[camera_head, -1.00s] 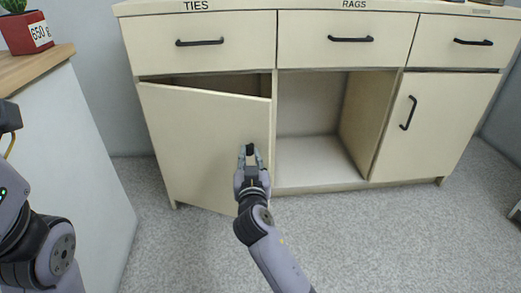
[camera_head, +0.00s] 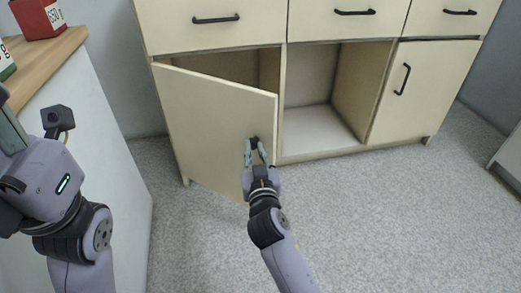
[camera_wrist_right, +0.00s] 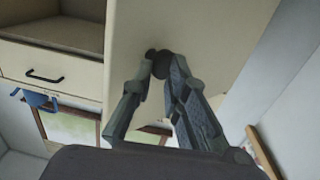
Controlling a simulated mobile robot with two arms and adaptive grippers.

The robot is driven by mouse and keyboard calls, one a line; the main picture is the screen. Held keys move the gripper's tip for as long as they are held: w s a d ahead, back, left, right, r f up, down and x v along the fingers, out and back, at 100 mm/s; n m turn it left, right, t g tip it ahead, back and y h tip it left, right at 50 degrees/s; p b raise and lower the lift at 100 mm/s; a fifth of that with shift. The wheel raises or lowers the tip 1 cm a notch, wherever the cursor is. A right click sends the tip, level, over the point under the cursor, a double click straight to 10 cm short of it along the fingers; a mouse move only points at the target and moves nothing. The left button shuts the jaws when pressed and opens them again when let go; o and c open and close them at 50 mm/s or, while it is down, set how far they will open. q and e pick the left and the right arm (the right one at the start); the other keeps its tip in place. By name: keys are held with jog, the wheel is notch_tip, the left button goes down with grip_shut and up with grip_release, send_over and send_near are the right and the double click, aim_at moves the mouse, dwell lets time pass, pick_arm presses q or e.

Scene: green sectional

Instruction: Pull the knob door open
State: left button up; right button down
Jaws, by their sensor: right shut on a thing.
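The cream knob door (camera_head: 213,125) is the lower left door of the cabinet. It stands partly open, hinged at its left side, with a dark gap above it into the cupboard. Its dark round knob (camera_head: 254,142) is near the door's free right edge. My right gripper (camera_head: 255,150) is shut on the knob from the front. In the right wrist view the fingertips close around the knob (camera_wrist_right: 158,62) against the door face (camera_wrist_right: 190,35). My left arm shows at the left of the head view, but its gripper fingers cannot be made out.
The open middle compartment (camera_head: 318,128) is beside the door. A closed right door (camera_head: 425,90) has a black handle. Drawers run above. A white counter with a wooden top (camera_head: 50,50) stands at the left. The grey floor in front is clear.

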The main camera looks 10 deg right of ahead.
jog(key=a, duration=0.2)
jog(key=a+y, duration=0.1)
jog(key=shift+r+n, duration=0.3)
jog(key=c, duration=2)
grip_release()
jog(key=o, duration=0.8)
jog(key=shift+w+a+f+y, duration=0.15)
jog(key=shift+w+a+y, duration=0.15)
jog(key=shift+a, duration=0.3)
jog(key=shift+o, duration=0.2)
jog(key=r, duration=0.8)
jog(key=shift+d+r, duration=0.2)
jog(key=shift+r, duration=0.1)
jog(key=shift+c, duration=0.6)
jog(key=shift+d+r, duration=0.15)
jog(key=shift+r, duration=0.45)
jog(key=shift+c, duration=0.4)
